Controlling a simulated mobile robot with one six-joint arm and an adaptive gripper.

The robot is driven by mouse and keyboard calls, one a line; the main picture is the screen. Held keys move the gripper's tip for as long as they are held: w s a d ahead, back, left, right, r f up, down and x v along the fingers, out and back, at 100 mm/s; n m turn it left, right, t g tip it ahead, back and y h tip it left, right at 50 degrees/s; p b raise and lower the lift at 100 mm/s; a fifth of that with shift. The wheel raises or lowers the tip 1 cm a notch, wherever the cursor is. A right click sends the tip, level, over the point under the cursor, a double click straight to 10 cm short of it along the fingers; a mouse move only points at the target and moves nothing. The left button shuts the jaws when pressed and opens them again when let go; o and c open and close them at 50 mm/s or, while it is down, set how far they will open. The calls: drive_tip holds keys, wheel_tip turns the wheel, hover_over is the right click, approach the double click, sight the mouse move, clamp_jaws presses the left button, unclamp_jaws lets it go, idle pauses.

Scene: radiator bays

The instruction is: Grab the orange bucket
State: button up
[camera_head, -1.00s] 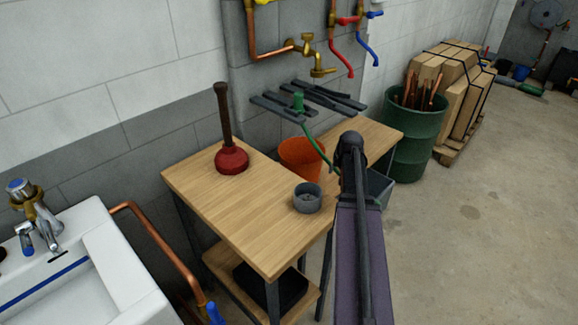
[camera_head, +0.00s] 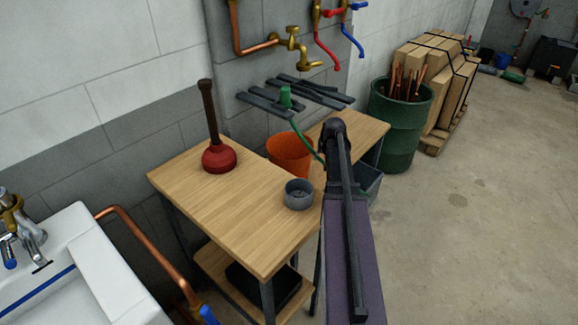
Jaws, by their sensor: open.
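Nothing visible touches the bucket.
A red plunger (camera_head: 219,157) and a grey cup (camera_head: 299,195) stand on the bench. Dark slats (camera_head: 310,91) with a green cylinder (camera_head: 285,97) sit above the bucket. A green barrel (camera_head: 401,135) stands behind right. The floor at right (camera_head: 480,220) is clear.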

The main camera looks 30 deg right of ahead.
drive_tip(key=w, duration=0.3)
drive_tip(key=w+d, duration=0.1)
drive_tip(key=w, duration=0.1)
drive_tip(key=w+d, duration=0.1)
drive_tip(key=w, duration=0.2)
drive_tip(key=shift+w+d, duration=0.15)
drive_tip(key=shift+w, duration=0.2)
drive_tip(key=shift+f, duration=0.1)
drive_tip(key=shift+b+x, duration=2.35)
drive_tip(key=shift+x, duration=0.05)
clamp_jaws()
